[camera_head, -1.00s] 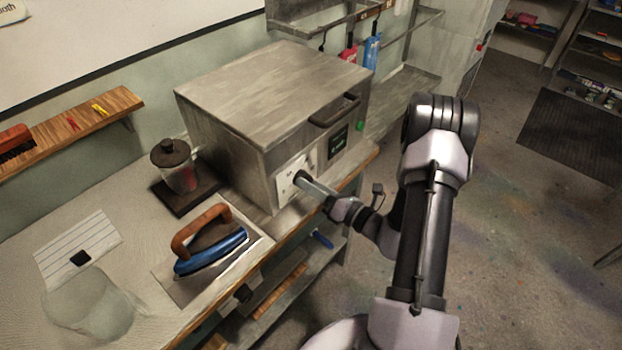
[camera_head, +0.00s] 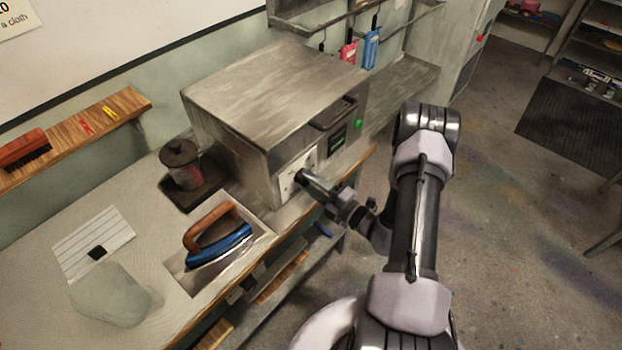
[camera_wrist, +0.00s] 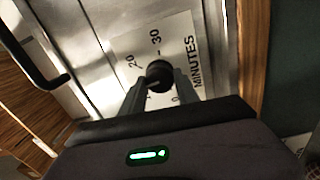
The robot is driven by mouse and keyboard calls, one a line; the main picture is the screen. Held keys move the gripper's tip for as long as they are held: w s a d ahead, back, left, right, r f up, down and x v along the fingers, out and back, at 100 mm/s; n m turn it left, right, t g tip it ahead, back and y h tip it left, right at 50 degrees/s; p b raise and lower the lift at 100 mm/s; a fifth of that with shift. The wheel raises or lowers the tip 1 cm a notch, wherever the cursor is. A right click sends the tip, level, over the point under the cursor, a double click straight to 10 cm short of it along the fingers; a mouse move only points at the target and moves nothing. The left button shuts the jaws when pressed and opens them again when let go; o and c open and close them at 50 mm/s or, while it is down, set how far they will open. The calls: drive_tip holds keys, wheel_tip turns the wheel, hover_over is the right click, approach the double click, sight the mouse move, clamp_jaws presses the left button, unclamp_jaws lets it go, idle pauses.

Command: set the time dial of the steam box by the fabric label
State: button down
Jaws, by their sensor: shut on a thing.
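The steam box (camera_head: 262,98) is a grey metal box on the bench, with a handle and a small dark display on its front. Its time dial is a black knob (camera_wrist: 159,73) on a white plate (camera_wrist: 178,48) marked 20, 30 and MINUTES in the wrist view. My gripper (camera_wrist: 160,84) is shut on the knob, a finger at each side. The fingers hide part of the scale, and I cannot tell which mark the knob points at. A white lined card (camera_head: 92,244) with a dark square lies at the left of the bench; I cannot read it or tell if it is the fabric label.
A blue iron (camera_head: 218,246) with a wooden handle rests on a plate near the bench's front edge. A dark-lidded jar (camera_head: 181,165) stands left of the box. A pale translucent item (camera_head: 110,296) lies beside the card.

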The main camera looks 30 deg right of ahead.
drive_tip(key=m+p, duration=0.1)
drive_tip(key=m, duration=0.2)
drive_tip(key=shift+r+m, duration=0.1)
drive_tip(key=shift+m, duration=0.3)
drive_tip(key=shift+m+p, duration=0.8)
drive_tip(key=shift+m, duration=1.1)
drive_tip(key=c, duration=0.9)
unclamp_jaws()
drive_tip(key=p+v, duration=0.1)
drive_tip(key=v, duration=1.6)
drive_tip(key=shift+s, duration=0.25)
